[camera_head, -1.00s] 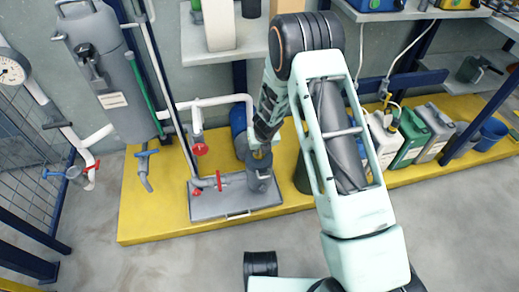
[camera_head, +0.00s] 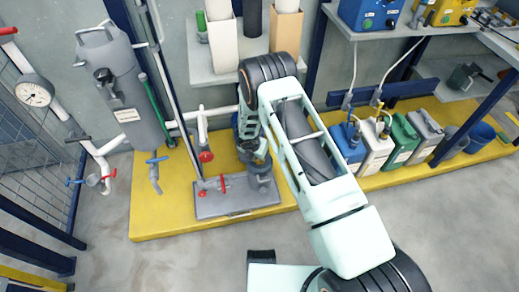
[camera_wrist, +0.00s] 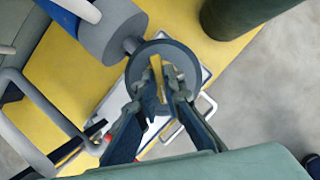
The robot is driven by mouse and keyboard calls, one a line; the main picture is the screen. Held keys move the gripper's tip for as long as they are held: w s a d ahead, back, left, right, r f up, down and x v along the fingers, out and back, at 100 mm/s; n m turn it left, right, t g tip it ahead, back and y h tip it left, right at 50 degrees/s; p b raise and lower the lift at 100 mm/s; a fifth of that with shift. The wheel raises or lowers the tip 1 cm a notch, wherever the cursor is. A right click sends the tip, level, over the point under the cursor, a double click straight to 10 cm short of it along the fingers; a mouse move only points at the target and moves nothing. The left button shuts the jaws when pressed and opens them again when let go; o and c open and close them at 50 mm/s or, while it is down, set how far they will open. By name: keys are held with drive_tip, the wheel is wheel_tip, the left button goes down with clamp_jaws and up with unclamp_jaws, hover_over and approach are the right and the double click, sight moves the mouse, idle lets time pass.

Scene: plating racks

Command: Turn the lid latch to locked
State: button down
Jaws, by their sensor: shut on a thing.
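A grey round lid (camera_wrist: 180,56) tops a small grey vessel (camera_head: 262,184) on the grey tray in the head view. A narrow yellow latch (camera_wrist: 156,66) lies across the lid in the wrist view. My gripper (camera_wrist: 162,92) is over the lid, its two fingers shut on the latch. The fingers hide the latch's near part. In the head view my gripper (camera_head: 252,155) points down at the vessel's top, and my arm hides part of that area. I cannot read any lock marking.
The grey tray (camera_head: 215,206) also carries pipework with red valve handles (camera_head: 206,157). A large grey tank (camera_head: 125,95) stands to the left. Jerrycans (camera_head: 403,138) line the yellow platform (camera_head: 160,228) at right. A shelf (camera_head: 205,65) overhangs behind.

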drive_tip(key=shift+f+m+h, duration=0.1)
drive_tip(key=shift+m+h, duration=0.3)
drive_tip(key=shift+m, duration=0.6)
drive_tip(key=m+b, duration=0.1)
drive_tip(key=m+g+b, duration=0.1)
drive_tip(key=shift+a+f+m+h+b, duration=0.15)
drive_tip(key=shift+m+h+b, duration=0.15)
drive_tip(key=shift+h+b, duration=0.1)
drive_tip(key=m+g+b, duration=0.1)
drive_tip(key=m+b, duration=0.2)
drive_tip(key=shift+w+m+h, duration=0.1)
drive_tip(key=shift+m+h, duration=0.2)
drive_tip(key=shift+h, duration=0.1)
drive_tip(key=shift+r+m+g+b, duration=0.2)
drive_tip(key=shift+m+g+b, duration=0.3)
drive_tip(key=shift+m+b, duration=0.85)
drive_tip(key=shift+w+h, duration=0.1)
drive_tip(key=shift+h, duration=0.2)
drive_tip(key=c, duration=2)
unclamp_jaws()
drive_tip(key=shift+c, duration=0.2)
drive_tip(key=shift+r, duration=0.15)
